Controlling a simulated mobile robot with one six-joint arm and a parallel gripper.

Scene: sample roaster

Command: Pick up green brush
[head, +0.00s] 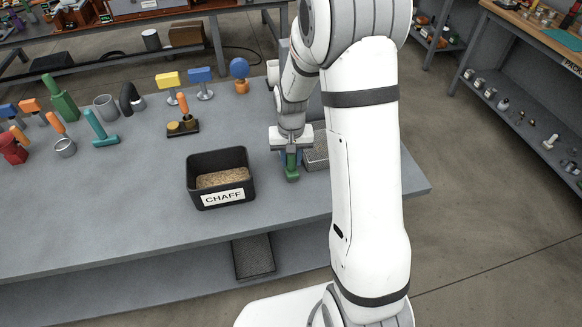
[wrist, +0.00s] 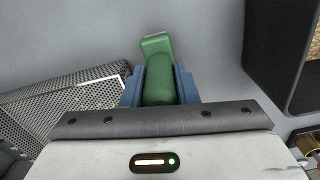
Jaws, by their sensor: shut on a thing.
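The green brush (head: 292,173) is at the right part of the grey table, just right of the CHAFF bin. My gripper (head: 291,158) is above it, pointing down, with its jaws closed around its upper part. In the wrist view the green brush (wrist: 158,84) sits between the two blue fingers of my gripper (wrist: 160,92), and its wider green end sticks out beyond them. I cannot tell whether its lower end touches the table. Bristles are not visible.
The black CHAFF bin (head: 218,199) stands close on the left. A perforated metal tray (head: 316,155) is close on the right, partly behind my arm. Several tools and a taller green object (head: 60,98) stand at the left. The table's front middle is clear.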

